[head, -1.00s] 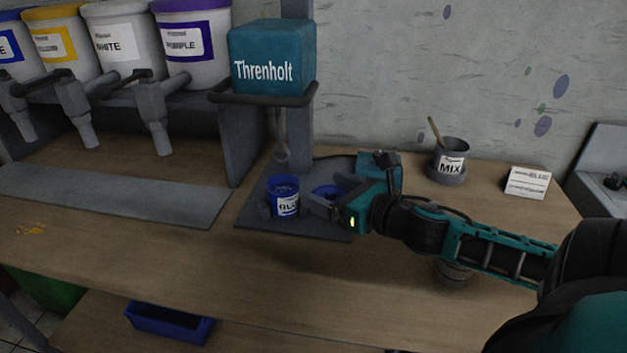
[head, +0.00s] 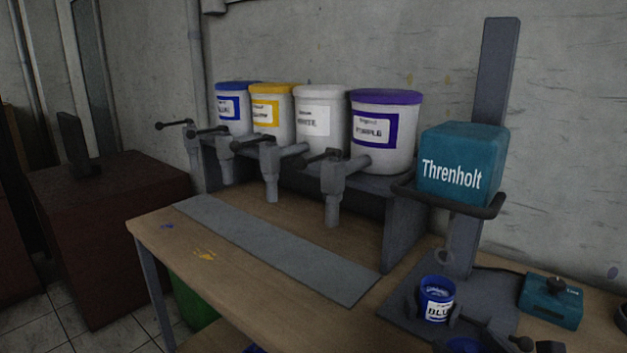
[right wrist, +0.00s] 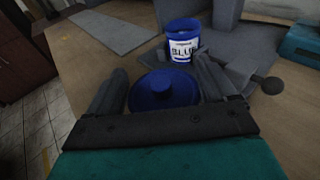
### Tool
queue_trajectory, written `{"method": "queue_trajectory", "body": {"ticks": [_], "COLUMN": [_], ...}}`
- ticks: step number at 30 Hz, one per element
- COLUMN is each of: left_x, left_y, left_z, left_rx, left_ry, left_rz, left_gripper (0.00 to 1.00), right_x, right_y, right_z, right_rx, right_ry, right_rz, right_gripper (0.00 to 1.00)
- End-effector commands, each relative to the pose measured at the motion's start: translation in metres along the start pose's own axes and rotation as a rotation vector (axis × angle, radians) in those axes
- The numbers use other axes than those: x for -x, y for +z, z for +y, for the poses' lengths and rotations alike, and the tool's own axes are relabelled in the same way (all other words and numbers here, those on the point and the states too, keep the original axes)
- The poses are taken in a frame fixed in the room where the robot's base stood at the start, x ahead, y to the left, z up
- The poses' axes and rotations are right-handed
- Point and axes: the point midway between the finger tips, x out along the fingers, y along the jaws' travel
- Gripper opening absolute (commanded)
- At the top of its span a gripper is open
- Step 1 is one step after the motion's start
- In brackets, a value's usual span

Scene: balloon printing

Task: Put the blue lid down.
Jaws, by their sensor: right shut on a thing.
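My left gripper is out of view.
The tub stands on the grey base plate (head: 400,308) of the Threnholt machine (head: 462,165). A teal control box (head: 550,303) is to its right. A long grey strip (head: 270,245) lies on the wooden bench before the paint dispensers. Bare wood (head: 285,312) shows left of the plate.

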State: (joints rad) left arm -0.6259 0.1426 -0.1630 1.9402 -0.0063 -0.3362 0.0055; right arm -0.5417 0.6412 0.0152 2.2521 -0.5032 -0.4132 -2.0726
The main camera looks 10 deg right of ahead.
Motion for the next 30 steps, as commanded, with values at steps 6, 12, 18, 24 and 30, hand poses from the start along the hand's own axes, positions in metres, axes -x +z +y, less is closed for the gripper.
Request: {"method": "queue_trajectory", "body": {"ticks": [6, 12, 18, 24, 30], "left_x": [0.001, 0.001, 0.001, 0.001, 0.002], "left_y": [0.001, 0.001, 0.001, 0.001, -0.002], "left_z": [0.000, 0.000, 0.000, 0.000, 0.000], "left_rx": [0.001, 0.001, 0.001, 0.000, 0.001], "left_ry": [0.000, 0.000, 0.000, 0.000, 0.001], "left_rz": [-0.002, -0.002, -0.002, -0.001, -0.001], "left_gripper": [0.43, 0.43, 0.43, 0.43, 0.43], "right_x": [-0.011, -0.013, -0.013, -0.013, -0.029], "right_y": [0.011, 0.024, 0.026, 0.027, 0.042], "right_z": [0.071, 0.108, 0.115, 0.115, 0.120], "right_rx": [-0.013, -0.010, -0.001, -0.007, -0.016], "right_ry": [-0.019, -0.017, -0.012, -0.012, 0.003], "right_rz": [-0.011, -0.016, -0.017, -0.018, -0.027], "right_gripper": [0.52, 0.51, 0.51, 0.51, 0.51]}}
